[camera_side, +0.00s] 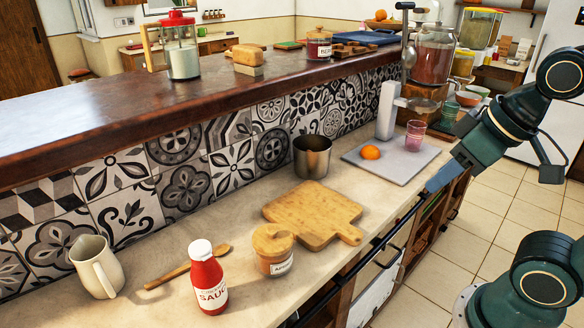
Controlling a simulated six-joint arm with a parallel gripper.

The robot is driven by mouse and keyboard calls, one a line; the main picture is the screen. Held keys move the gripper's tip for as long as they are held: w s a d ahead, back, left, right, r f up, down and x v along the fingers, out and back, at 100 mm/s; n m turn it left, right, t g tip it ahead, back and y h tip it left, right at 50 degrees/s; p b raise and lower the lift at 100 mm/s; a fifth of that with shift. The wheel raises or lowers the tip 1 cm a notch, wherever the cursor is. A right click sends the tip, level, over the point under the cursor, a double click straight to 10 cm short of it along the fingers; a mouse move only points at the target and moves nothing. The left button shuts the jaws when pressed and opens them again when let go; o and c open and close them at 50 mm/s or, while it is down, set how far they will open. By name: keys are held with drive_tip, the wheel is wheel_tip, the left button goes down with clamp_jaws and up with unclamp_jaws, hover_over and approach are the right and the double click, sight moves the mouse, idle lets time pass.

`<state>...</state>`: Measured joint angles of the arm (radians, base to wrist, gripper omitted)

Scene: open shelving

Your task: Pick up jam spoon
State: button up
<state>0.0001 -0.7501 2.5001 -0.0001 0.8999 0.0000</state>
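One end points to the lower left; the other passes just behind the bottle. My gripper (436,182) is far to the right of the spoon, near the counter's front edge by the grey board. Its fingers are small and seen edge-on, so I cannot tell whether they are open.
A labelled jar with a wooden lid (273,252) and a cutting board (311,213) stand between the spoon and my gripper. A metal pot (312,157) is behind. The grey board (400,161) holds an orange (370,152) and a pink glass (415,136). A tiled wall backs the counter.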

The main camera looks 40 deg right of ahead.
drive_tip(key=w, duration=0.1)
drive_tip(key=m+g+y, duration=0.5)
drive_tip(key=m, duration=1.4)
hover_over(189, 267)
drive_tip(key=d, duration=0.3)
drive_tip(key=shift+w+a+f, duration=0.1)
drive_tip(key=shift+a+f, duration=0.05)
drive_tip(key=shift+f, duration=4.9)
drive_tip(key=shift+w+a+f, duration=0.1)
drive_tip(key=shift+f, duration=4.95)
drive_tip(key=shift+f+h, duration=0.1)
drive_tip(key=shift+h, duration=0.2)
